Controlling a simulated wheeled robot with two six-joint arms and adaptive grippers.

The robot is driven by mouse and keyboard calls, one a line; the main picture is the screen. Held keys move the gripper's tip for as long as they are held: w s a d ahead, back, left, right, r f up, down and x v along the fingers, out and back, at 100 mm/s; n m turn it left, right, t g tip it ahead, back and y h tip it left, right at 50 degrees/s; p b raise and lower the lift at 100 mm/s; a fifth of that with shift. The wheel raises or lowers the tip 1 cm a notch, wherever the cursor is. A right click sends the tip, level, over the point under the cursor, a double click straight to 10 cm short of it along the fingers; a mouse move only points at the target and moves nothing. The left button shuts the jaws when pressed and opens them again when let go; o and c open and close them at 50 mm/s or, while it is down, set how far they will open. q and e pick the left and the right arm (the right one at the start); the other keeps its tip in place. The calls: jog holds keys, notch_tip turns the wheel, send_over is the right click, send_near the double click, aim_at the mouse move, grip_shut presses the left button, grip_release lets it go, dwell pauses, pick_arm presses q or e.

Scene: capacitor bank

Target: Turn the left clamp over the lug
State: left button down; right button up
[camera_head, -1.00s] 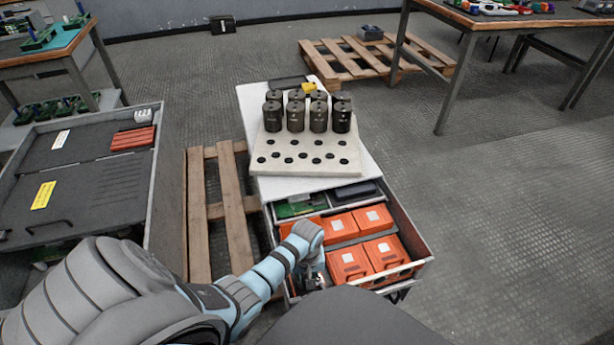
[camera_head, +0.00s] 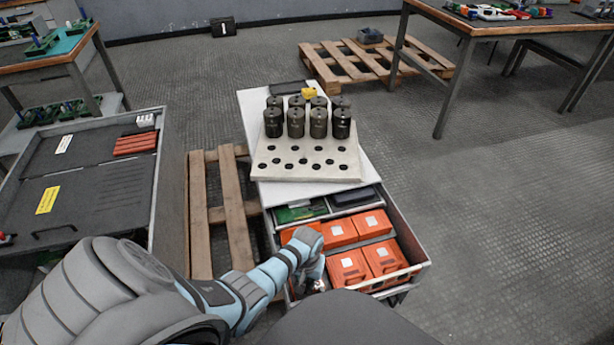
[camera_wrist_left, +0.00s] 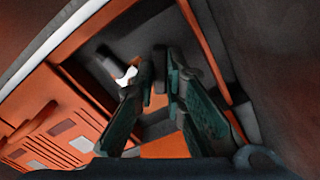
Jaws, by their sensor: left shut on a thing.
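My left gripper (camera_head: 314,284) reaches down into the front left corner of the open drawer (camera_head: 418,266); my wrist partly covers it. In the left wrist view its two dark green fingers (camera_wrist_left: 158,68) come close together at the tips, shut on a small dark part, which I take to be the left clamp. The fingers hide most of it. A small white piece (camera_wrist_left: 126,76) beside a dark rounded part shows just left of the tips. I cannot make out the lug. My right gripper is not in view.
Orange boxes (camera_head: 349,268) fill much of the drawer, close to my left gripper. Behind it, black cylinders (camera_head: 318,122) stand on a pale board with holes (camera_head: 270,172). A wooden pallet (camera_head: 238,225) lies to the left. The floor on the right is clear.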

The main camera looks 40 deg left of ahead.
aim_at(307, 284)
pick_arm(q)
jog(key=m+p, duration=0.1)
jog(key=m, duration=0.2)
jog(key=shift+r, duration=0.1)
jog(key=m, duration=0.2)
jog(key=shift+m+p, duration=0.3)
jog(key=shift+p, duration=0.1)
jog(key=shift+m+p, duration=0.4)
jog(key=shift+m, duration=2.7)
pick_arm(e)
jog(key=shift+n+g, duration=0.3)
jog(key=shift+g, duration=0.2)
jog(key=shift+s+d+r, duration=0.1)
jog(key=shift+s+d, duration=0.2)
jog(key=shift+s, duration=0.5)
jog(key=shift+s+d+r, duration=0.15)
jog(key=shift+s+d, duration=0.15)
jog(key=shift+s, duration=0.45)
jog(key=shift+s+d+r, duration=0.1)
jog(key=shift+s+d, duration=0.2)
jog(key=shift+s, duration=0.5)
pick_arm(q)
jog(key=shift+w, duration=0.1)
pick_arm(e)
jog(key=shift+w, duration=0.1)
pick_arm(q)
jog(key=c, duration=1.9)
grip_release()
jog(key=shift+c, duration=0.2)
notch_tip(307, 284, up, 12)
